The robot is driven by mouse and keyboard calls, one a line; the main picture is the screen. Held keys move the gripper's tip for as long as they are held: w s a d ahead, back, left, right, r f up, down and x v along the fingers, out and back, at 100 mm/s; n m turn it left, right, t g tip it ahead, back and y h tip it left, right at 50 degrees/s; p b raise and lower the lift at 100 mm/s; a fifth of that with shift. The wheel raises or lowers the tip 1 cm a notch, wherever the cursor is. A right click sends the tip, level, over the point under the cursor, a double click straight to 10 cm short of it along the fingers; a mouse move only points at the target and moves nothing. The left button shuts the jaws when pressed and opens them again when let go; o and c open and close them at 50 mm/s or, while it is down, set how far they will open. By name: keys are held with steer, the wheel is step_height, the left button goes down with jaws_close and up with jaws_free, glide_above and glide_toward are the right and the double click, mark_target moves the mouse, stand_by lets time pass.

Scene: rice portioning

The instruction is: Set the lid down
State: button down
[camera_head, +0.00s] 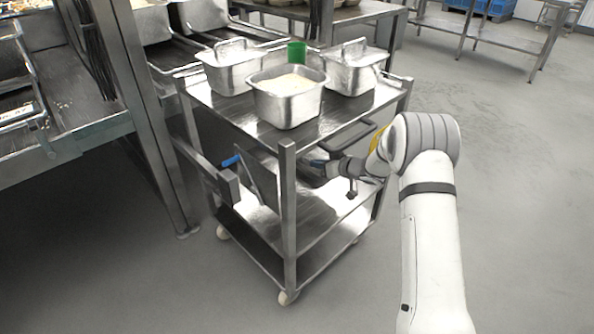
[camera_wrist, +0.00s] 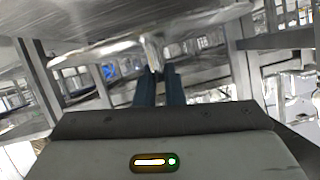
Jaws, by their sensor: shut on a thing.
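My gripper (camera_head: 318,164) reaches in from the right under the cart's top, above its lower shelf. In the wrist view its two dark blue fingers (camera_wrist: 158,78) are shut on the lid's metal handle. The lid (camera_wrist: 90,57) spreads just beyond the fingertips, seen nearly edge-on. In the head view it is partly hidden, and I cannot tell whether it touches a shelf. The open metal pan (camera_head: 287,104) holds pale rice and stands at the front of the cart's top.
Two lidded pans (camera_head: 229,67) (camera_head: 354,68) and a green cup (camera_head: 297,52) stand on the cart's top. The cart (camera_head: 289,210) has posts close to my gripper. A blue item (camera_head: 230,161) shows at its left. The lower shelf (camera_head: 325,213) looks largely clear.

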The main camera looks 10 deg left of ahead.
steer(key=shift+w+f, duration=0.2)
steer(key=shift+f, duration=0.15)
step_height(320, 180, down, 9)
steer(key=b, duration=0.5)
steer(key=shift+w+f, duration=0.1)
steer(key=shift+w, duration=0.05)
steer(key=c, duration=1.5)
jaws_free()
steer(key=shift+c, duration=0.2)
